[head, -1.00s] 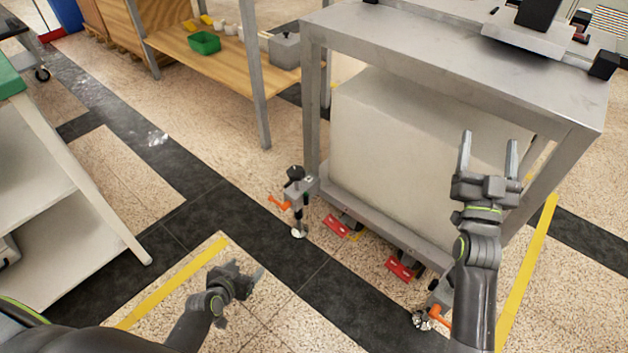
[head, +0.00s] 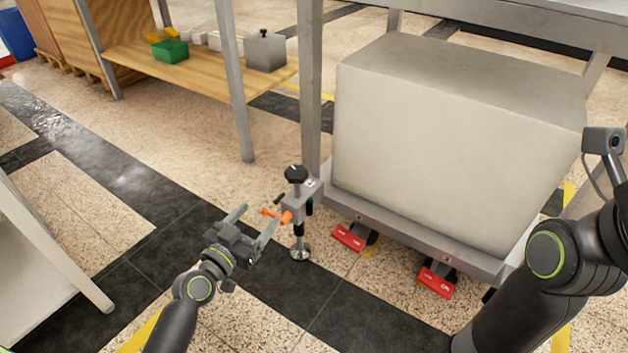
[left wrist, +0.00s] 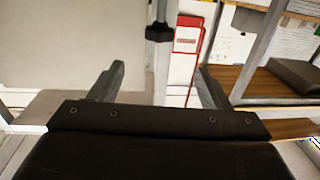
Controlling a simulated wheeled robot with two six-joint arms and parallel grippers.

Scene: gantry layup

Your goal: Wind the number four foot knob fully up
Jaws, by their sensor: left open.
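A levelling foot with a black knob (head: 296,174) on top stands at the near left corner of the metal frame. Its bracket has an orange lever (head: 286,216), and its round metal pad (head: 300,253) is at the floor. The small label on the bracket is too small to read, so I cannot tell its number. My left gripper (head: 259,215) is open and empty, just left of and below the knob, apart from it.
The metal frame (head: 312,95) holds a big pale block (head: 450,140). Two red pedals (head: 348,237) stick out along its lower edge. A wooden shelf (head: 130,60) with a green bin (head: 170,50) stands behind left.

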